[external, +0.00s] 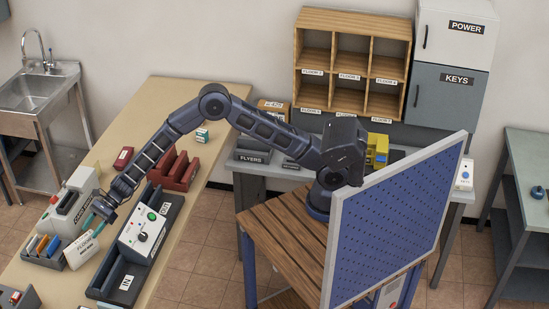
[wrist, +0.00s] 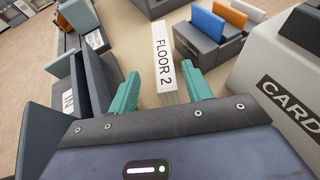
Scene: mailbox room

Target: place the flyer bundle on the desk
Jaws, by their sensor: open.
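A white, upright bundle labelled FLOOR 2 (external: 80,251) stands at the left side of the beige table (external: 185,105). In the wrist view this bundle (wrist: 163,58) lies between my fingertips, with gaps on both sides. My gripper (external: 92,221) has teal fingers, also seen in the wrist view (wrist: 161,88); it is open and empty. I cannot tell whether this bundle is the flyer bundle. A grey desk (external: 462,196) stands at the back wall, with a dark tray labelled FLYERS (external: 252,157) on its left part.
A card machine (external: 75,198) and a holder with coloured cards (external: 42,248) stand close to my gripper. A dark IN/OUT tray with a white control box (external: 145,235) is on the other side. A blue pegboard (external: 395,225) stands at the right. The beige table's far end is mostly clear.

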